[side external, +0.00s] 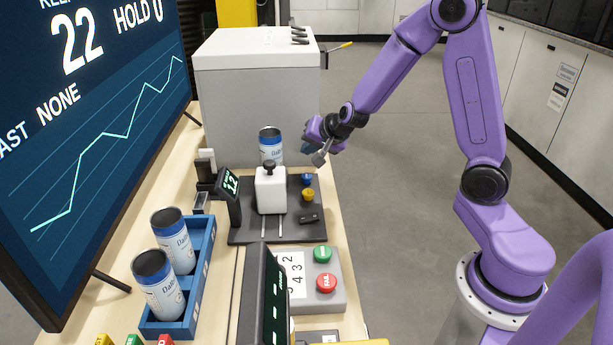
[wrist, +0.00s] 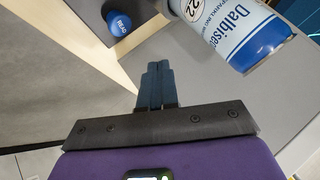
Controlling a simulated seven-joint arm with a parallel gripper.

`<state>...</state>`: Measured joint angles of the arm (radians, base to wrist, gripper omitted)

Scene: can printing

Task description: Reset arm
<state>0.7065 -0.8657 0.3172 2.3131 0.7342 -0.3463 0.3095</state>
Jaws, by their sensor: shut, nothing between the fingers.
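My gripper (side external: 319,159) is shut and empty, held in the air over the right edge of the bench, to the right of a can. It also shows shut at the centre of the wrist view (wrist: 158,68). The blue and white can (side external: 271,145) stands upright behind the white block of the printing station (side external: 271,190), which hides its lower part. A can with a "22" mark (wrist: 245,35) appears at the upper right of the wrist view, apart from the fingers. A blue READ button (wrist: 120,22) lies at upper left there, also seen in the side view (side external: 307,179).
A blue tray (side external: 207,247) with two cans stands at the front left. A yellow button (side external: 308,194) sits near the blue one. A panel has green (side external: 322,254) and red (side external: 326,283) buttons. A grey cabinet (side external: 255,95) stands behind; a large screen (side external: 90,130) is left. Floor right is clear.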

